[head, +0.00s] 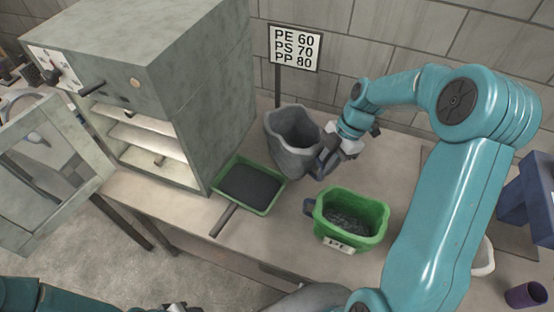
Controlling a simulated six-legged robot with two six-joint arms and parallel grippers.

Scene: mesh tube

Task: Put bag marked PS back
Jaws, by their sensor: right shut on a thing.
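A grey open-topped bag (287,155) stands on the bench between the oven and my right gripper. No marking can be read on the side I see. My right gripper (330,152) is at the bag's right side, shut on its dark side grip; the fingertips are partly hidden. A green open container (376,236) with dark grains inside stands nearer the front. A sign (295,48) behind reads PE 60, PS 70, PP 80. Part of my left arm shows at the bottom left edge; its jaws cannot be made out.
A grey-green oven (225,90) stands at the left with its door (35,235) open and shelves inside. A green tray (223,181) with a dark bottom lies before it. A purple cup (526,294) is at the lower right. Bare bench (290,225) lies between tray and green container.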

